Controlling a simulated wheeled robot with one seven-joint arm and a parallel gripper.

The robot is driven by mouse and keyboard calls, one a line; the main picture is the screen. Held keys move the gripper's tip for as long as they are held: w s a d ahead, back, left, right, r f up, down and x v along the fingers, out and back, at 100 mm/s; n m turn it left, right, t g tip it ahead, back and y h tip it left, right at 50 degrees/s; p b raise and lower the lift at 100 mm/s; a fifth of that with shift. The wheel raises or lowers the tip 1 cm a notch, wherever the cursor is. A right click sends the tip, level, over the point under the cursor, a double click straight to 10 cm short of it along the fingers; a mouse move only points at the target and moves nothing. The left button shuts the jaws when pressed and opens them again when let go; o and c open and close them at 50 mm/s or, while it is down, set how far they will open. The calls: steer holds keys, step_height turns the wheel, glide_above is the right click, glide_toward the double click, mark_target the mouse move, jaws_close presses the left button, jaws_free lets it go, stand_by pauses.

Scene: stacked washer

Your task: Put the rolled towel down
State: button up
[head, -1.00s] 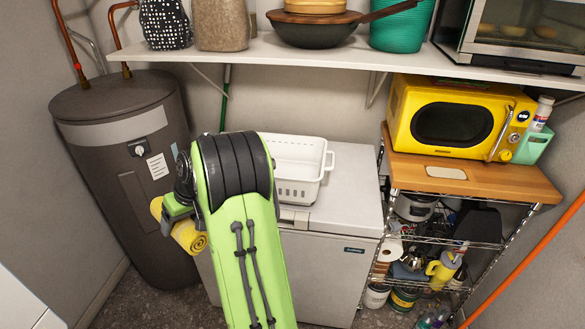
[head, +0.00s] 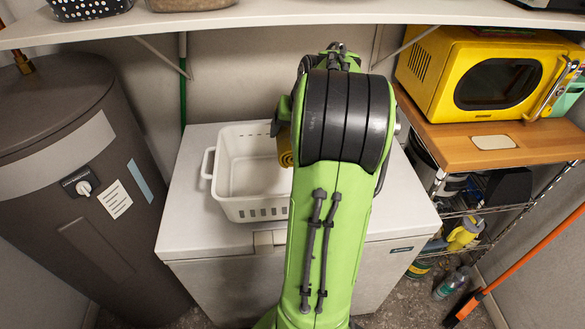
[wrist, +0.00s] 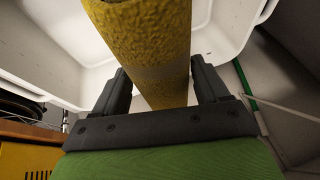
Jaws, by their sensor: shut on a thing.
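The rolled yellow towel (wrist: 150,45) is held between the two dark fingers of my gripper (wrist: 160,88) in the wrist view. In the head view only a small part of the towel (head: 286,148) shows, at the left side of my arm. My gripper is mostly hidden behind my green arm there. The white basket (head: 228,211) sits on the white chest lid (head: 188,222). The towel appears at or above the basket's right side. In the wrist view the basket's white wall (wrist: 60,65) lies behind the towel. I cannot tell whether towel and basket touch.
A shelf (head: 270,17) runs above the chest. A grey water heater (head: 60,180) stands at the left. A yellow microwave (head: 490,70) sits on a wooden-topped rack (head: 440,145) at the right. An orange pole (head: 530,258) leans at the far right.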

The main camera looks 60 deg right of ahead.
step_height(320, 180, down, 9)
steer(key=b, duration=0.2)
steer(key=shift+s+f, duration=0.15)
steer(key=shift+a, duration=0.1)
steer(key=shift+f+b, duration=0.6)
steer(key=o, duration=1.1)
